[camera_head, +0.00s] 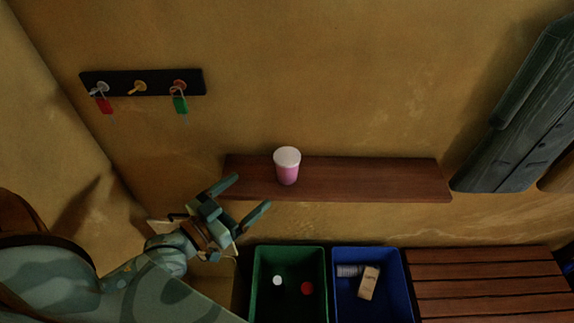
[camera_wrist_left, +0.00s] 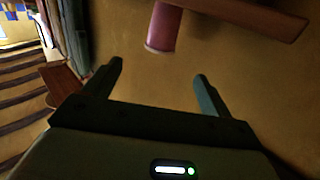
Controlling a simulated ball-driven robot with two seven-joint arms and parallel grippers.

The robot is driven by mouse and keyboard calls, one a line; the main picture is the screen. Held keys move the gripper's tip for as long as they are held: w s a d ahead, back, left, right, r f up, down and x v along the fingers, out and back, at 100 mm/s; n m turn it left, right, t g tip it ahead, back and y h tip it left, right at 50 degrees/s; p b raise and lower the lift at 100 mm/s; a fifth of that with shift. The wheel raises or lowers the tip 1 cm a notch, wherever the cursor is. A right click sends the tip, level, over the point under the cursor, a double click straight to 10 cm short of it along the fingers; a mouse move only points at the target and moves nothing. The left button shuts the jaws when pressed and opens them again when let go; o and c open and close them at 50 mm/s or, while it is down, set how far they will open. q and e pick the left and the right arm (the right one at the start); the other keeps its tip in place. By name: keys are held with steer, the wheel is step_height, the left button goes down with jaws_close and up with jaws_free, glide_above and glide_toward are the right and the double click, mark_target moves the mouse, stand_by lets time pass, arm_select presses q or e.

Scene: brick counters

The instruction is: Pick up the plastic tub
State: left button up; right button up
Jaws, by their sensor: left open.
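The plastic tub (camera_head: 287,168) is pink with a white lid and stands upright on a dark wooden shelf (camera_head: 370,178) on the wall. My left gripper (camera_head: 247,199) is open and empty, to the left of the tub and apart from it. In the left wrist view, a pink cylinder that looks like the tub (camera_wrist_left: 163,28) shows at the top, beyond the two open fingers (camera_wrist_left: 160,82), beside the shelf board (camera_wrist_left: 245,15). My right gripper is not in view.
Below the shelf are a green bin (camera_head: 290,254) and a blue bin (camera_head: 405,300) with small items inside. A slatted wooden bench (camera_head: 490,285) is at the lower right. A key rack (camera_head: 143,82) hangs at the upper left. The shelf right of the tub is clear.

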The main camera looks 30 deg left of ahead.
mark_target(279, 166)
arm_select(q)
steer(key=x, duration=1)
steer(key=shift+w, duration=0.15)
steer(key=x, duration=0.5)
steer(key=shift+w+d+r+b, duration=0.15)
steer(key=shift+w+r+b, duration=0.05)
steer(key=shift+w+b, duration=0.15)
steer(key=shift+s, duration=0.1)
steer(key=c, duration=1)
